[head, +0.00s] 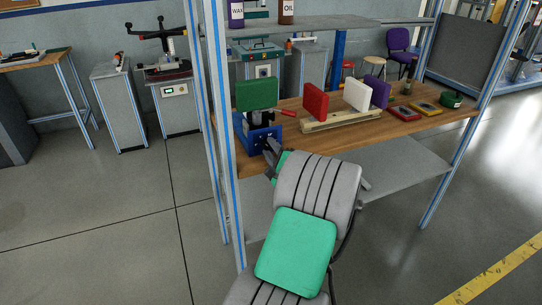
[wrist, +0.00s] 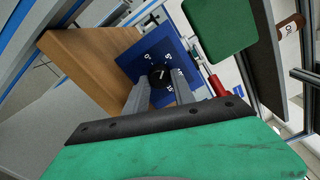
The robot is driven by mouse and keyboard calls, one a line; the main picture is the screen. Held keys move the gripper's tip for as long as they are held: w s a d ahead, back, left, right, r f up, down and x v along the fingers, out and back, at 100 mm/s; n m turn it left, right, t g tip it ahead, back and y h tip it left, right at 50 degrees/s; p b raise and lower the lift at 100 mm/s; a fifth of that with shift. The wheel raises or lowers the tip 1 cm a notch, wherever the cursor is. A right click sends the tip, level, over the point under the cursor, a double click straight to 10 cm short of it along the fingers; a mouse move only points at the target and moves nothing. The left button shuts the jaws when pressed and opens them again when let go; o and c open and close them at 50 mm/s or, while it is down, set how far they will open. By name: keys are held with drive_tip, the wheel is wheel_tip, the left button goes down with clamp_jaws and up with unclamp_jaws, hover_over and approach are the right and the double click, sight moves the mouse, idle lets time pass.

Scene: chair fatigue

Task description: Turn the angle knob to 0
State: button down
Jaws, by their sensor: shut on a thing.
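The angle knob (wrist: 160,75) is a small black dial with a white mark on the blue panel (wrist: 135,61) of a fixture in the wrist view. White figures stand around it, too small to read surely. My gripper (wrist: 161,84) has its two grey fingers on either side of the knob and is shut on it. In the head view the blue fixture (head: 247,135) stands at the bench's left end under a green pad (head: 257,93). My gripper (head: 270,149) reaches its front face there, and the knob is hidden.
The wooden bench (head: 430,122) carries red (head: 315,101), white (head: 357,95) and purple (head: 380,91) pads on a rack right of the fixture. A red handle (wrist: 217,84) sticks out close beside my fingers. A blue-grey frame post (head: 219,160) stands just left.

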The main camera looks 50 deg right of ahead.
drive_tip(key=n+b, duration=0.5)
drive_tip(key=shift+f+n+b, duration=0.2)
drive_tip(key=shift+n+b, duration=0.1)
drive_tip(key=n+b, duration=0.3)
drive_tip(key=b, duration=0.1)
drive_tip(key=shift+r+n, duration=0.1)
drive_tip(key=shift+n, duration=0.2)
drive_tip(key=shift+r+n+b, duration=0.15)
drive_tip(key=shift+n+b, duration=0.35)
drive_tip(key=shift+b, duration=0.05)
drive_tip(key=shift+r, duration=0.1)
drive_tip(key=c, duration=1.1)
unclamp_jaws()
drive_tip(key=shift+o, duration=0.2)
drive_tip(key=shift+s, duration=0.1)
